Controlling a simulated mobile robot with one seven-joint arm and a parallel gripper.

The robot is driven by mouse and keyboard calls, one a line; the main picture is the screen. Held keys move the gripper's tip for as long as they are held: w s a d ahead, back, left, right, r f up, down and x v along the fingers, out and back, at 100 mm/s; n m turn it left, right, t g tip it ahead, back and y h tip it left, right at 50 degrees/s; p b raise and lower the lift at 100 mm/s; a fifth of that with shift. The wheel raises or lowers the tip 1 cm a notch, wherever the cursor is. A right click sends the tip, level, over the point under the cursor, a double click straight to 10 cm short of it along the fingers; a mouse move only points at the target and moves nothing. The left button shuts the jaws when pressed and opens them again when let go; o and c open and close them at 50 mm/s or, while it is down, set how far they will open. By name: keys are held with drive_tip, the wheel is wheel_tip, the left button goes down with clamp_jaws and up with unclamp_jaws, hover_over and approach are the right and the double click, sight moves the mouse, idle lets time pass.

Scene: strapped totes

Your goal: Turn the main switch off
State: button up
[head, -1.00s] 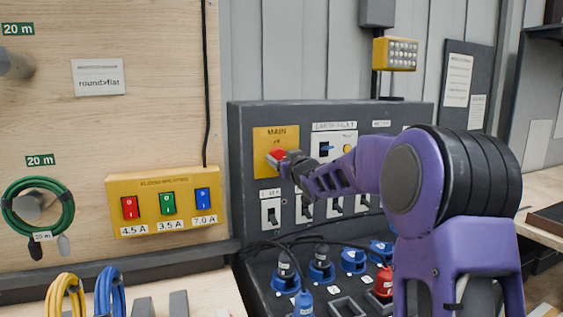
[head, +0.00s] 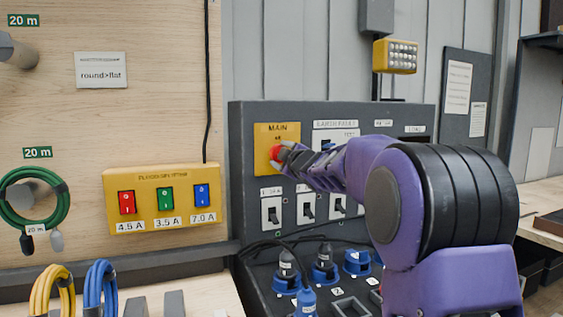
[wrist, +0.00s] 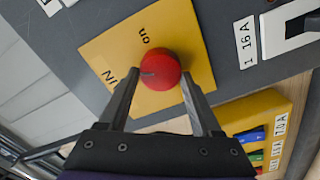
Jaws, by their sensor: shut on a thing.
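The main switch is a red round knob (wrist: 160,70) on a yellow plate (head: 263,136) marked MAIN, at the upper left of the dark grey panel. In the wrist view the plate's "on" marking shows beyond the knob, and a dark mark sits on the knob's face. In the head view the knob (head: 275,153) is partly hidden by my gripper (head: 281,156). My gripper's two fingers also show in the wrist view (wrist: 160,88), one on each side of the knob, shut on it.
Below the plate are several breaker switches (head: 271,212) and blue sockets with plugs (head: 323,262). A yellow splitter box (head: 163,200) with red, green and blue rockers hangs to the left. My arm covers the panel's right part.

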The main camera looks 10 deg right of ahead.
drive_tip(key=n+b, duration=0.1)
drive_tip(key=n, duration=0.5)
drive_tip(key=shift+f, duration=0.15)
idle(0.6)
drive_tip(key=o, duration=1.4)
drive_tip(key=shift+c, duration=0.2)
drive_tip(key=shift+s, duration=0.1)
